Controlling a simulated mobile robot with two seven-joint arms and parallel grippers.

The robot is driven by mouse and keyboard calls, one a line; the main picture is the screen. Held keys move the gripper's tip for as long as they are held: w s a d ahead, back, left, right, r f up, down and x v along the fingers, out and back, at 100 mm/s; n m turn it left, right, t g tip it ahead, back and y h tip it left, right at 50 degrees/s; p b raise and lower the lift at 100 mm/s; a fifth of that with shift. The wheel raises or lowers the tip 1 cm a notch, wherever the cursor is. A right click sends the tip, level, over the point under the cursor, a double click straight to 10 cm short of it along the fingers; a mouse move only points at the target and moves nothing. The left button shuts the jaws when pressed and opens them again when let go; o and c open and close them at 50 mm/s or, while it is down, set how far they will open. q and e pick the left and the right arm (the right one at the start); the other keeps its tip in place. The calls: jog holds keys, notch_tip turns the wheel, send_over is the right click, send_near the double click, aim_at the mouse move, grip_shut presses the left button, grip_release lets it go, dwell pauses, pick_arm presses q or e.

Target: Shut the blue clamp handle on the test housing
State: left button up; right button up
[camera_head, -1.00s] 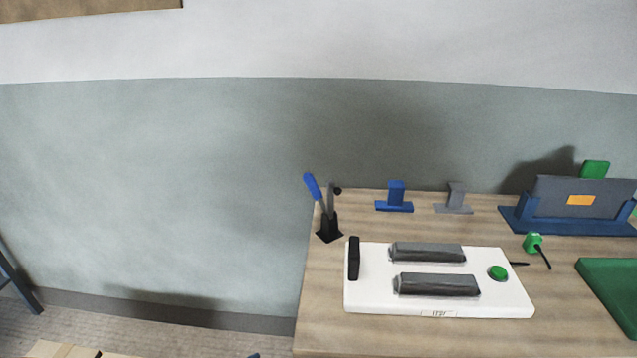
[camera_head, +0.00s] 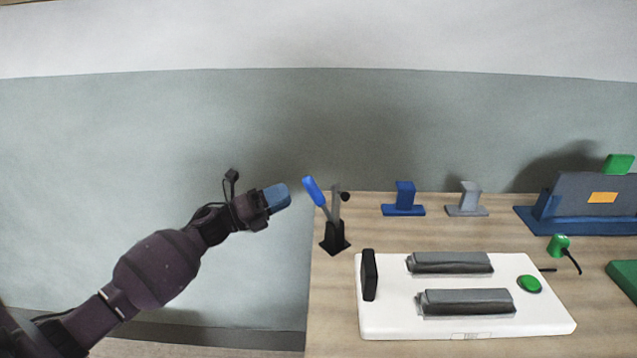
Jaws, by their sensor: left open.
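The blue clamp handle (camera_head: 313,191) stands raised on its black clamp base (camera_head: 335,238), tilted up and to the left. The clamp is at the left edge of the wooden table. The white test housing (camera_head: 465,326) lies just right of and in front of it, with two grey bars, a black upright block and a green button on top. My left gripper (camera_head: 278,196) is open, with blue fingertips, a little left of the blue handle in the picture. It appears apart from the handle. The gap between its fingers is hard to see from here. My right gripper is not in view.
A blue stand (camera_head: 404,198) and a grey stand (camera_head: 466,200) are at the table's back. A blue cradle (camera_head: 580,221) holds a grey panel at the right. A green plug (camera_head: 559,246) and a green tray (camera_head: 625,276) are near the right edge. The wooden table (camera_head: 335,320) is bare at front left.

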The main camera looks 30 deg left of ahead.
aim_at(321, 202)
pick_arm(q)
jog(key=x, duration=0.9)
jog(key=shift+w, duration=0.1)
jog(key=shift+c, duration=0.2)
grip_shut()
